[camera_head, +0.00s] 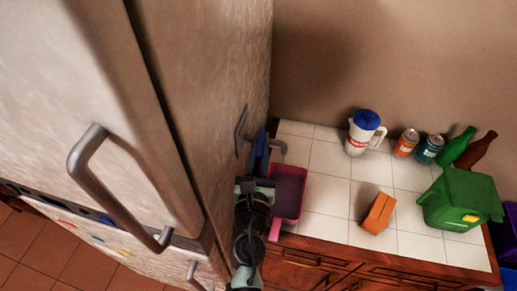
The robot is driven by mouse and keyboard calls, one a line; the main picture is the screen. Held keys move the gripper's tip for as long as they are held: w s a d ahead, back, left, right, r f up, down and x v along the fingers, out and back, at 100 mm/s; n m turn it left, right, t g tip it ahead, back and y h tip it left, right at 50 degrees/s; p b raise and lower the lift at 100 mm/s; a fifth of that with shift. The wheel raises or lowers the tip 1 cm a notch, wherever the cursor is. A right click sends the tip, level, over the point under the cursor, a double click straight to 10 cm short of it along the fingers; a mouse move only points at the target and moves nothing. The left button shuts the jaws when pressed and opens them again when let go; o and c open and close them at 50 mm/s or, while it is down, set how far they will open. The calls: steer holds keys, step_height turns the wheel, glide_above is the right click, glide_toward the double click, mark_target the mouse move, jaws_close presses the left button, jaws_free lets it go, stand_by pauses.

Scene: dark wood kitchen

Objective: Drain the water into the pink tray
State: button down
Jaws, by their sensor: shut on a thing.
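The pink tray (300,176) stands on the white tiled counter at its left end, against the side of the fridge. A dark surface shows inside it. A blue handle-like part (261,150) and a grey curved spout (277,144) are just behind and left of the tray, close to the fridge side. My gripper (257,181) is at the tray's left edge, next to the fridge. It appears shut on the lower end of the blue part. Its fingertips are small and partly hidden, and the tray's left side is covered by my arm. No water flow is visible.
The fridge (165,60) with its metal handle (85,160) fills the left. On the counter (330,195) stand a white jug (357,140), two cans, two bottles, an orange block (378,214) and a green bin (462,200). Tiles right of the tray are clear.

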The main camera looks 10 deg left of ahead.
steer(key=c, duration=1.1)
jaws_free()
steer(key=shift+d, duration=0.1)
steer(key=o, duration=0.3)
steer(key=s+b, duration=0.2)
steer(key=s, duration=1.1)
steer(key=shift+d+b, duration=0.3)
steer(key=shift+b, duration=0.1)
